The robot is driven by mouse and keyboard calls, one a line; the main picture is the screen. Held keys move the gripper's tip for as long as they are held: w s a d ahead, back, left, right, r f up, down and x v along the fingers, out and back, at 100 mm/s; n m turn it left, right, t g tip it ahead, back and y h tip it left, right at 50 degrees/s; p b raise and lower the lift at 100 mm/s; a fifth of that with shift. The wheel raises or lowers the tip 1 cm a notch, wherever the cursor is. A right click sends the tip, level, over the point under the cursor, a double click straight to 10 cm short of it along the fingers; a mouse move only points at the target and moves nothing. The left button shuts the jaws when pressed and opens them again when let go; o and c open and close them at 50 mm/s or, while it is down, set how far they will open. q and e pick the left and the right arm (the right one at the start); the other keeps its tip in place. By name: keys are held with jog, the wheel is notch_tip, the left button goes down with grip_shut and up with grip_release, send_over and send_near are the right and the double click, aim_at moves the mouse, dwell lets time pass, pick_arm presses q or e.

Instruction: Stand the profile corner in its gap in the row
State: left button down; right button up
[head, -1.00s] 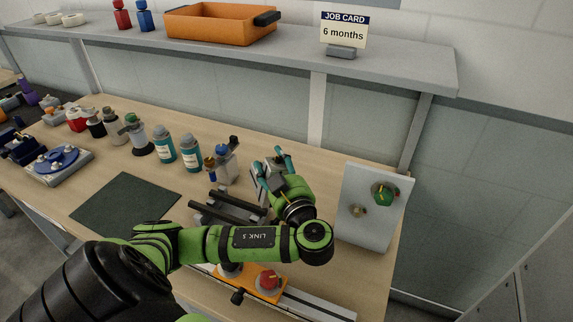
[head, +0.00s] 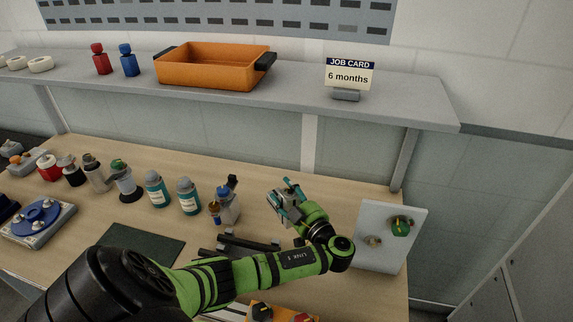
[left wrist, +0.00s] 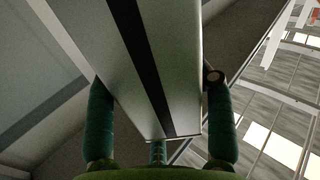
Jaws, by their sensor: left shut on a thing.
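My left gripper (head: 286,192), with teal fingers, is raised above the right part of the bench. In the left wrist view, the left gripper (left wrist: 160,115) is shut on the profile corner (left wrist: 187,65), a silver-grey piece with a dark slot along it, one finger on each side. In the head view the held piece is small and mostly hidden by the gripper. A row of bottles and canisters, including a teal bottle (head: 188,197), stands along the bench. I cannot tell which space is the gap. My right gripper is not in view.
A grey blue-topped device (head: 227,207) stands left of the gripper, with dark rails (head: 250,243) below it. An upright pale panel (head: 385,255) with a green knob is at the right. The shelf (head: 420,98) behind carries an orange tray (head: 205,68) and job card (head: 349,75).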

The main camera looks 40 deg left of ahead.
pick_arm(q)
jog(key=shift+f, duration=0.55)
notch_tip(320, 180, down, 2)
jog(key=shift+a+f, duration=0.1)
jog(key=shift+f, duration=0.65)
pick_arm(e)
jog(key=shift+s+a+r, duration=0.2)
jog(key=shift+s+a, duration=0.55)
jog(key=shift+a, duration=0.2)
pick_arm(q)
jog(key=shift+f, duration=0.3)
jog(key=shift+f+b, duration=0.3)
jog(key=shift+b, duration=0.4)
jog(key=shift+s, duration=0.1)
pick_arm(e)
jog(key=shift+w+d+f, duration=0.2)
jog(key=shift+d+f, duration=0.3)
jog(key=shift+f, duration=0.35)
pick_arm(q)
jog(key=shift+c, duration=2.3)
grip_release()
jog(key=shift+f, duration=0.1)
